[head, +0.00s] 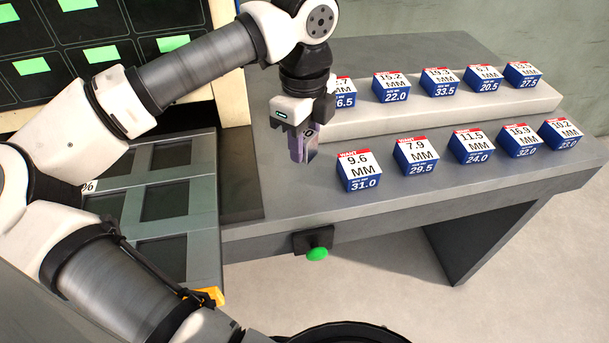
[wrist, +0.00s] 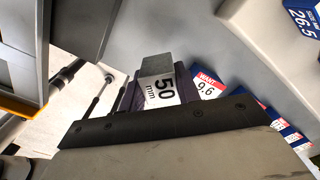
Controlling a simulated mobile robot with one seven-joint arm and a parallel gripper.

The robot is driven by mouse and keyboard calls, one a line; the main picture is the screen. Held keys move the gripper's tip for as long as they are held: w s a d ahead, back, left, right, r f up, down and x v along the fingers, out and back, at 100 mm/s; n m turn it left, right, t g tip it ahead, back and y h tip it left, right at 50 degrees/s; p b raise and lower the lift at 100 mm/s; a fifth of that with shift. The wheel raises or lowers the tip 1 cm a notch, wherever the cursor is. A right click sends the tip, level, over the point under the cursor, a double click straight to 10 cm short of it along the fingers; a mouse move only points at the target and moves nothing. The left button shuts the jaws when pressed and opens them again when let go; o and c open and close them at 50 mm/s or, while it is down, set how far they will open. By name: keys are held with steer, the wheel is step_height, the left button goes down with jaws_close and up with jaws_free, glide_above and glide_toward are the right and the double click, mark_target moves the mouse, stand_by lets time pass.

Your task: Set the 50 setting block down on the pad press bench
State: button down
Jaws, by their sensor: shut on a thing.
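My gripper (head: 304,152) is shut on the 50 setting block (wrist: 158,88), a grey block with a white face marked "50 mm". In the wrist view the block sits between the purple fingers. My gripper points down over the left part of a grey bench (head: 400,190), left of the block marked 9.6 and 31.0. I cannot tell how high the held block is above the bench top, and no label names this bench as the pad press bench.
Several blue, white and red blocks stand in a front row (head: 358,171) and on a raised pale step (head: 440,110) behind. A compartmented grey tray (head: 126,205) lies left. A green button (head: 317,254) is on the bench front. The bench top just left of the front row looks clear.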

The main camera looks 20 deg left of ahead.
mark_target(305, 134)
steer(key=shift+f+b, duration=1.5)
steer(key=shift+f, duration=1.65)
steer(key=shift+f, duration=0.2)
steer(key=c, duration=1)
jaws_free()
steer(key=shift+r, duration=0.1)
step_height(305, 134, up, 12)
steer(key=shift+r, duration=0.1)
